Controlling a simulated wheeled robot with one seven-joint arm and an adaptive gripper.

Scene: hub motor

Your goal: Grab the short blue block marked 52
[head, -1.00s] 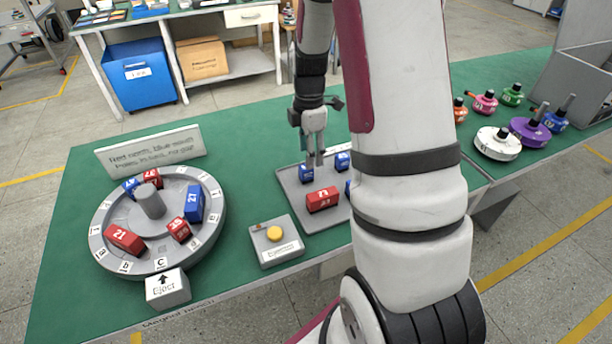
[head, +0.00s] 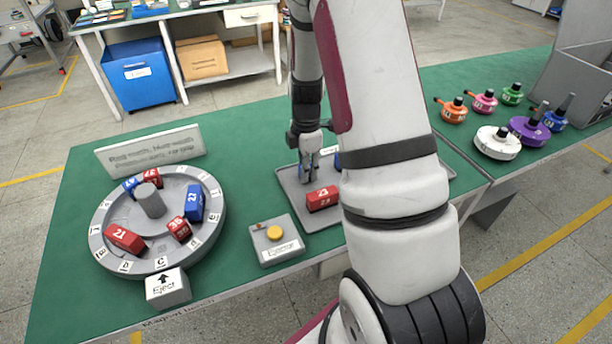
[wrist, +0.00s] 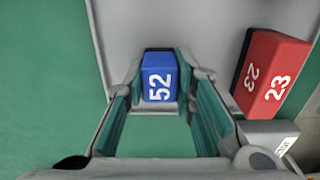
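The short blue block marked 52 (wrist: 159,77) stands in the wrist view between the tips of my gripper (wrist: 160,88). The fingers are open, one on each side of the block, with narrow gaps that look apart from it. In the head view my gripper (head: 309,172) points down at the left part of the grey tray (head: 288,192). There the block is mostly hidden behind the fingers.
A red block marked 23 (head: 322,198) lies close by in the tray; it also shows in the wrist view (wrist: 272,75). A yellow-button box (head: 276,240) and a round carousel (head: 110,215) with red and blue blocks stand left. My arm hides the tray's right part.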

